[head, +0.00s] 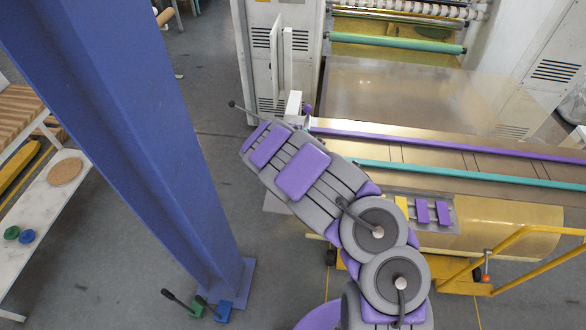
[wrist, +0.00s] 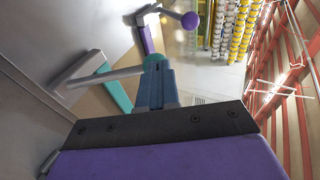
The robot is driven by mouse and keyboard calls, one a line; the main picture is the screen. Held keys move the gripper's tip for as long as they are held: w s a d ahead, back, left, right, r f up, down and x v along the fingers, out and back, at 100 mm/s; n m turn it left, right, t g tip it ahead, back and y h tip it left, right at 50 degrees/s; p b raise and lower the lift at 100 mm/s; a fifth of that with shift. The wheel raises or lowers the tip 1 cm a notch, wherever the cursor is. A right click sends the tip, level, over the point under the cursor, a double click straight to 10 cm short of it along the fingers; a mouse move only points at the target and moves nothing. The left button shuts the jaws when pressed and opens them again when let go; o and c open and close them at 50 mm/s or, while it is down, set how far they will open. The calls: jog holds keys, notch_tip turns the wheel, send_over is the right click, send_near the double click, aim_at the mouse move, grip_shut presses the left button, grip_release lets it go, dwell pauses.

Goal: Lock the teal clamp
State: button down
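The teal clamp's bar (head: 470,173) runs across the machine's front table in the head view, below a purple bar (head: 440,141). In the wrist view a short teal piece of the clamp (wrist: 118,94) shows left of my gripper (wrist: 155,66). The grey lever arm (wrist: 98,76) crosses over the teal piece and reaches the side of my fingers. In the head view my arm hides my gripper.
The purple clamp's bar (wrist: 148,38) and its lever with a round purple knob (wrist: 190,20) lie just beyond my gripper. A blue column (head: 130,130) stands left of my arm. A yellow rail (head: 520,240) lies at right. White machine cabinets (head: 275,50) stand behind.

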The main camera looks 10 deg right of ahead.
jog(key=shift+s+d, duration=0.1)
jog(key=shift+d, duration=0.2)
jog(key=r+p+v, duration=0.1)
jog(key=v, duration=1.2)
jog(key=shift+a, duration=0.2)
jog(key=shift+r, duration=0.15)
